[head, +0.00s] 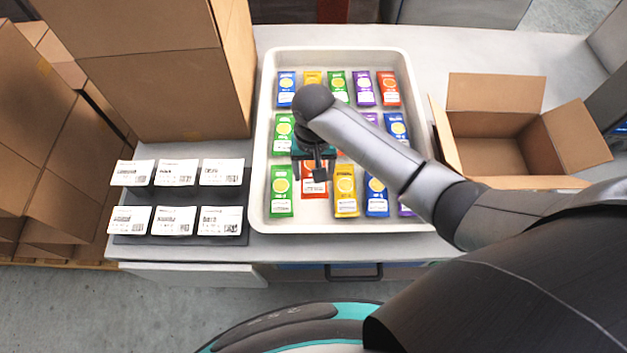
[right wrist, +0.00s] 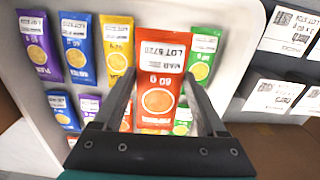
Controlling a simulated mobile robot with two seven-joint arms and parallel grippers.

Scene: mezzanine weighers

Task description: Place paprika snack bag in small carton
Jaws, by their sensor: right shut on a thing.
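My right gripper (head: 315,167) is shut on a red snack bag (head: 314,188), over the front part of the white tray (head: 258,185). The red bag also shows upright between the fingers in the right wrist view (right wrist: 159,80), with a lot label and 60 g mark. It looks raised a little above its neighbours; its flavour name is not readable. Another red bag (head: 388,88) lies at the tray's back right. An open, empty-looking small carton (head: 488,123) stands right of the tray with its flaps spread. My left gripper is out of view.
The tray holds rows of green, yellow, blue and purple bags, such as a yellow bag (head: 345,191). Bare table shows behind the open carton.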

